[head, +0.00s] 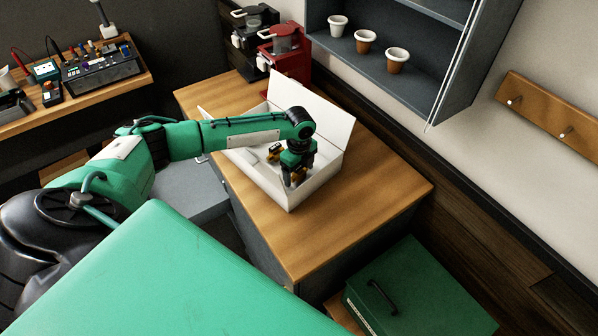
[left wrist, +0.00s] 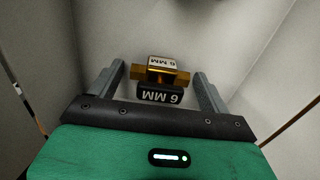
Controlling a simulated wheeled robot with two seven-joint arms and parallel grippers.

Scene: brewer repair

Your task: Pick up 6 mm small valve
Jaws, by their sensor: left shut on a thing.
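The 6 mm small valve (left wrist: 161,76) has a brass body and black parts with white "6 MM" labels. In the left wrist view it sits between the two fingers of my left gripper (left wrist: 157,88), which is shut on it. In the head view my left gripper (head: 294,181) points down inside the open white box (head: 312,181), near its front right corner. There the valve is mostly hidden by the gripper. I cannot tell whether it touches the box floor. My right gripper is not in view.
Another small black and yellow part (head: 275,151) lies in the box behind my gripper. The box's raised lid (head: 315,108) stands at the back. A red brewer (head: 286,56) stands behind it. The wooden counter (head: 385,190) is clear to the right. A green case (head: 425,290) is below.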

